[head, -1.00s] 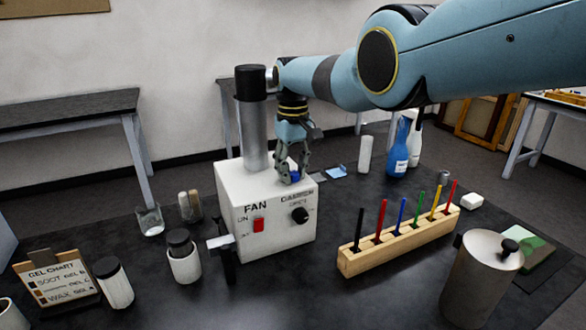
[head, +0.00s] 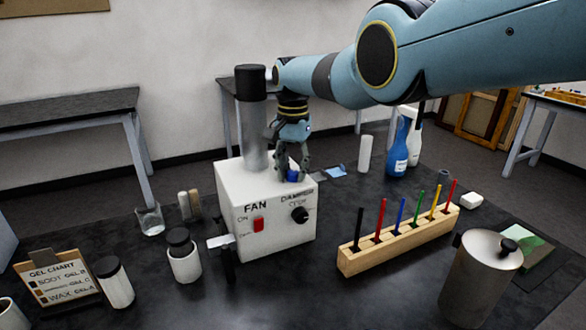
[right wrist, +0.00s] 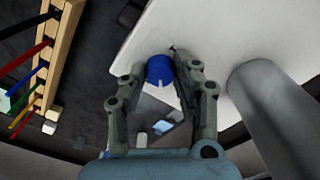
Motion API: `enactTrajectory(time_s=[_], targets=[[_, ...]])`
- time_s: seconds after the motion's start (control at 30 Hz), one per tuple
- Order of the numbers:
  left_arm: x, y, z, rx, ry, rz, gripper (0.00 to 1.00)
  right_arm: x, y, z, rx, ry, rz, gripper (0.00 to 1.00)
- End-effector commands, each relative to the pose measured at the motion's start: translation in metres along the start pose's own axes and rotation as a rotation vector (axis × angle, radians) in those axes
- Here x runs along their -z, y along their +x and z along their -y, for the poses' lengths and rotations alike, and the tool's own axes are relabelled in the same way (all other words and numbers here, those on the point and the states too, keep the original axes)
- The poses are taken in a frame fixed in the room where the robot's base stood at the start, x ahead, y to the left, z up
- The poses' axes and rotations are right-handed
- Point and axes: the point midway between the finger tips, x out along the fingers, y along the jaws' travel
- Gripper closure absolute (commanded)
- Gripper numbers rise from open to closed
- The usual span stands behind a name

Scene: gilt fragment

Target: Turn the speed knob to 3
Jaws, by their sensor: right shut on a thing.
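The fan box (head: 240,212) is a white box with a red switch (head: 258,224) and a black damper knob (head: 300,214) on its front. A blue knob (head: 292,176) sits on its top near the back right edge; I take it for the speed knob. My right gripper (head: 291,172) reaches down from above and is shut on this knob. In the right wrist view the blue knob (right wrist: 160,70) is between the fingertips (right wrist: 168,66), with a pale mark pointing toward the picture's bottom. No speed numbers can be read. My left gripper is out of view.
A grey cylinder with a black top (head: 252,130) stands close left of my right gripper. A wooden rack (head: 400,240) with several coloured sticks and a metal canister (head: 480,280) stand to the right. White jars (head: 184,262) stand at front left.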

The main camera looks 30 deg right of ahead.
Motion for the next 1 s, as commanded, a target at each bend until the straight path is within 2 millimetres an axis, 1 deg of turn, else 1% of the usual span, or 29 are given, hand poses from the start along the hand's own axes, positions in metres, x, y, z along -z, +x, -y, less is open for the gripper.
enactTrajectory(time_s=[0.3, 0.6, 0.8, 1.0], targets=[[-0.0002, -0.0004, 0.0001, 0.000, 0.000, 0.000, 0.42, -0.0013, 0.0012, 0.0000, -0.001, 0.295, 0.003, 1.00], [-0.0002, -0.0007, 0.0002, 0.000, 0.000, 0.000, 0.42, -0.0013, 0.0011, 0.0001, -0.002, 0.531, 0.003, 1.00], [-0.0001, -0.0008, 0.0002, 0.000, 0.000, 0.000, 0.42, -0.0013, 0.0010, 0.0002, -0.002, 0.634, 0.003, 1.00], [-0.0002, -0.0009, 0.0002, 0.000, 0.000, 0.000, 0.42, -0.0013, 0.0010, 0.0002, -0.001, 0.689, 0.003, 1.00]])
